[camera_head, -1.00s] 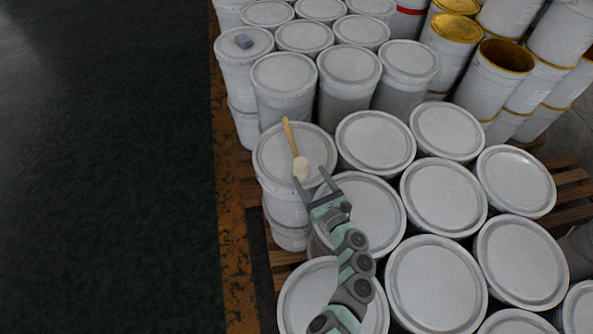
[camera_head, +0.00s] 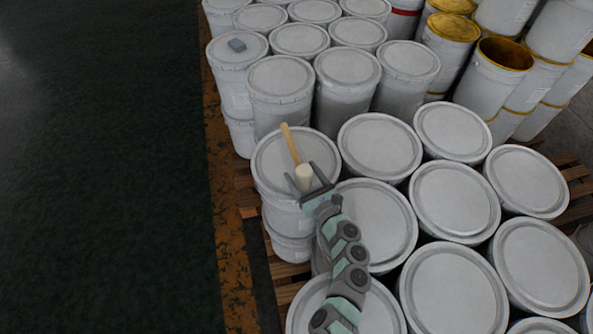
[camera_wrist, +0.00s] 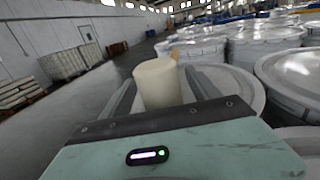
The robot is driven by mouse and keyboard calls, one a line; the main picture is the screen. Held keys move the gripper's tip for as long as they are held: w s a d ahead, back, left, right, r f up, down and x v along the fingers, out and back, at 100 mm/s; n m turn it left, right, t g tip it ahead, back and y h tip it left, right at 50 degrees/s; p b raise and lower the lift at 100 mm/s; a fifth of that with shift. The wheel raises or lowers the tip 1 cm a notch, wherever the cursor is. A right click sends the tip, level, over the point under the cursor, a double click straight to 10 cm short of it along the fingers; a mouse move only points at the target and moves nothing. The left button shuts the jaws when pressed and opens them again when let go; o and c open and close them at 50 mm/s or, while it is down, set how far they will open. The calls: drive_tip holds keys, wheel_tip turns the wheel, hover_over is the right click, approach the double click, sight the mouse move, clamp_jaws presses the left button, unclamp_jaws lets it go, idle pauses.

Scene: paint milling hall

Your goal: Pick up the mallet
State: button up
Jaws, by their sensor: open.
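The mallet lies on a white bucket lid (camera_head: 272,165), its tan wooden handle (camera_head: 290,145) pointing away from my gripper and its cream head (camera_head: 304,174) towards it. My gripper (camera_head: 303,176) is open, with one finger on each side of the mallet head. In the wrist view the pale cylindrical head (camera_wrist: 157,82) stands between the two grey fingers, and a bit of the handle (camera_wrist: 175,54) shows behind it. Whether the fingers touch the head cannot be told.
Several lidded white buckets (camera_head: 378,146) crowd the pallet to the right and behind. A small grey-blue block (camera_head: 237,45) lies on a lid at the back left. Open yellow-rimmed buckets (camera_head: 503,55) stand at the back right. The dark floor (camera_head: 100,180) at left is clear.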

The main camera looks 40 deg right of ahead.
drive_tip(key=shift+s, duration=0.2)
drive_tip(key=shift+c, duration=0.6)
clamp_jaws()
